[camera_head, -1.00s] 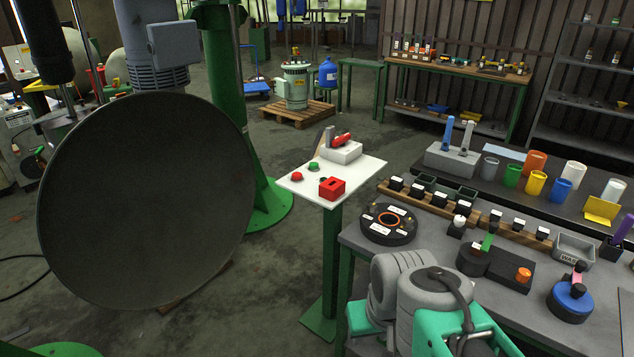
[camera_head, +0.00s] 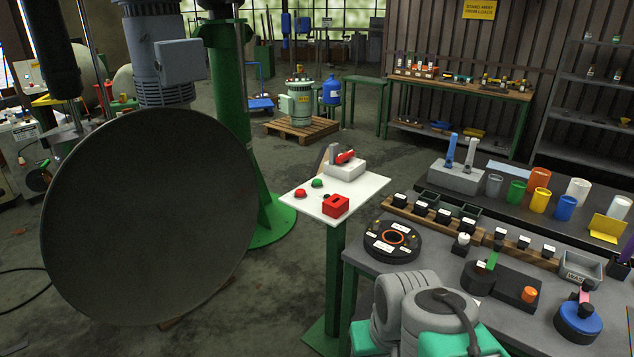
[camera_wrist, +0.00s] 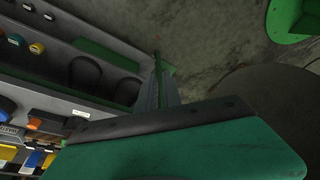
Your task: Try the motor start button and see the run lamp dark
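A white-topped control stand (camera_head: 363,189) on a green post stands in the middle of the head view. On its top are a red button (camera_head: 300,194), a green button (camera_head: 317,183), a small dark round piece (camera_head: 327,197), a red box (camera_head: 335,206) and a pale box with a red lever (camera_head: 346,167). No lit lamp shows; I cannot tell which piece is the run lamp. My arm shows at the bottom of the head view, below and right of the stand.
A big dark disc (camera_head: 150,220) hangs at the left, beside a green column (camera_head: 232,100). A grey workbench (camera_head: 450,258) with cups, blocks and a round black fixture (camera_head: 392,240) fills the right. Open floor lies between the disc and the stand.

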